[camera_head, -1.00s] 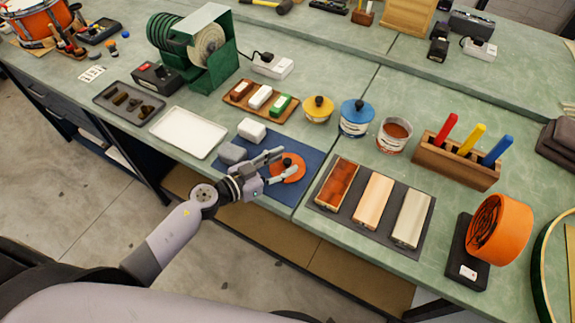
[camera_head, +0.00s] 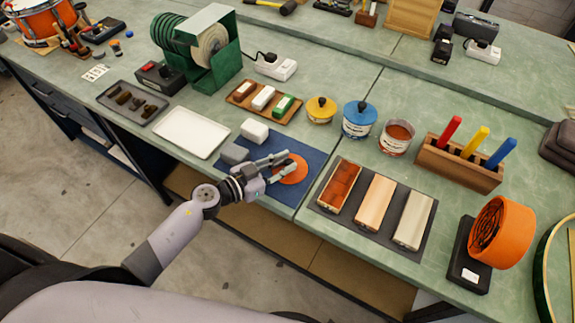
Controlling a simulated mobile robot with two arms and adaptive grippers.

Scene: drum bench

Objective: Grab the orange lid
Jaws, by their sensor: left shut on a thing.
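The orange lid (camera_head: 293,171) is a flat disc with a dark knob in its middle. It is at the blue mat (camera_head: 259,190) near the front edge of the bench. My left gripper (camera_head: 285,168) reaches in from the left, its two fingers around the lid's knob and shut on it. The fingers hide part of the knob and of the lid. I cannot tell whether the lid rests on the mat or is just above it. My right gripper is not in view.
A grey block (camera_head: 234,153) and a white block (camera_head: 254,131) stand close behind the left gripper. An open tin (camera_head: 396,139), a blue-lidded tin (camera_head: 358,123) and a yellow-lidded tin (camera_head: 321,110) stand further back. A dark tray with three bars (camera_head: 330,205) lies right.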

